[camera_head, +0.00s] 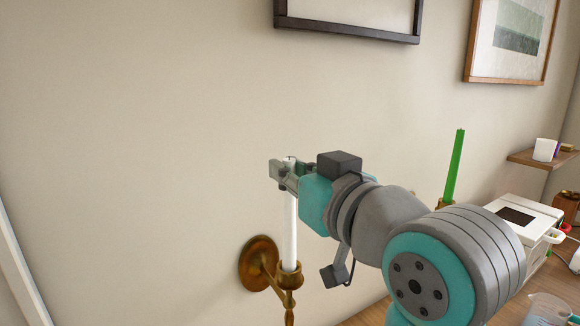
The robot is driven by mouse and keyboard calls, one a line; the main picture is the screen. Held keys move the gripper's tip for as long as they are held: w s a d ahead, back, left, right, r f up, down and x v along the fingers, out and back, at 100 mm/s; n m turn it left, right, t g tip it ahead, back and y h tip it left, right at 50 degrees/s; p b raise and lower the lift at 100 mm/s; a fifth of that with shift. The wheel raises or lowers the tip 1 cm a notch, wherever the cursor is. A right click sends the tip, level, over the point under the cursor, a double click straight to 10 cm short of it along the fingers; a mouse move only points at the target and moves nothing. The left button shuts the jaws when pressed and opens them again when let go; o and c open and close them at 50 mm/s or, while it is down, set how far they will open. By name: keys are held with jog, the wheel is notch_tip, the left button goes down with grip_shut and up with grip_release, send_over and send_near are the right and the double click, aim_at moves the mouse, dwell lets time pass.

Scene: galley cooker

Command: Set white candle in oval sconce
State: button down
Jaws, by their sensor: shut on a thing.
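The white candle (290,230) is upright, and its lower end meets the cup of a brass wall sconce (288,277). The sconce has a round or oval wall plate (258,263) on the wall at lower centre. My gripper (284,172) is shut on the candle near its top, reaching in from the right. Part of the candle's upper end is hidden by the fingers. How deep the candle's foot sits in the cup cannot be told from this view.
A green candle (454,165) stands in another brass holder behind my arm. A white appliance (517,222) and a clear jug (547,309) are at right. A small shelf (540,160) holds a white cup (545,150). Framed pictures hang above; the wall at left is bare.

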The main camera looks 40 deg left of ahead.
jog(key=shift+f, duration=0.1)
dwell(0.4)
jog(key=shift+c, duration=2.3)
grip_release()
jog(key=shift+d, duration=0.1)
jog(key=v, duration=0.9)
jog(key=shift+s+d, duration=0.15)
jog(key=shift+d, duration=0.2)
jog(key=shift+d, duration=0.2)
